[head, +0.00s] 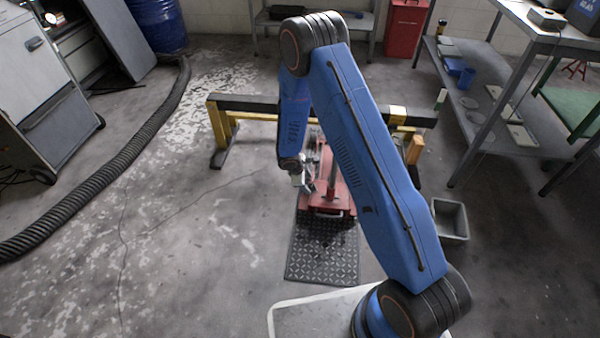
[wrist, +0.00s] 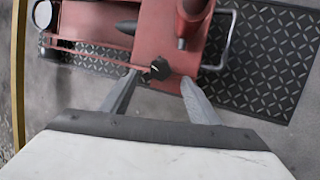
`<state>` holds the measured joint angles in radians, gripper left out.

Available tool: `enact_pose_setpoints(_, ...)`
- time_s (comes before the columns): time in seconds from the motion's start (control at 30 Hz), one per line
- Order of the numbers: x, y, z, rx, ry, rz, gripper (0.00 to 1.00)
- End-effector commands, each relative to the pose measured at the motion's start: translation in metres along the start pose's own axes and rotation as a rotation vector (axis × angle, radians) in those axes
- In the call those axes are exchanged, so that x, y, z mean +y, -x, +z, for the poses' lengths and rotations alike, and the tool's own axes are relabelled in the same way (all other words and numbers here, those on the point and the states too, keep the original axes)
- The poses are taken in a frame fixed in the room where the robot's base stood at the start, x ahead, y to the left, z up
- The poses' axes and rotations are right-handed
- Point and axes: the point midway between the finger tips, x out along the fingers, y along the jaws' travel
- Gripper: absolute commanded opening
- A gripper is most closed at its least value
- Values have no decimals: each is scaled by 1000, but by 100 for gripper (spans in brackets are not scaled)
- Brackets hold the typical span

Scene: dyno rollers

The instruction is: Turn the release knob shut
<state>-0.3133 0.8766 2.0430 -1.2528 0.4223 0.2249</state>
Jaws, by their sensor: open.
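The release knob (wrist: 160,69) is a small dark knob on the red floor jack (wrist: 155,35) in the wrist view. My gripper (wrist: 156,84) is open, with its two grey fingers on either side of the knob in the picture. I cannot tell whether the fingers touch it. In the head view, the red jack (head: 330,200) stands on a black tread mat, and my gripper (head: 308,186) is at its left side. The knob cannot be made out in the head view.
The black mat (head: 322,265) lies under and in front of the jack. A yellow and black barrier (head: 260,104) stands behind it. A grey bin (head: 450,222) is at the right. A black hose (head: 120,160) runs along the left. Bare floor lies left of the jack.

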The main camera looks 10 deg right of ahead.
Motion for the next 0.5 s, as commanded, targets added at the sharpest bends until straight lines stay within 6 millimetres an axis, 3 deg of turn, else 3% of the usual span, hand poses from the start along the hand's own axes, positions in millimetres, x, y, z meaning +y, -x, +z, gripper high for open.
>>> enact_pose_setpoints(0.5, 0, 94, 0, 2, -1, 1, 56)
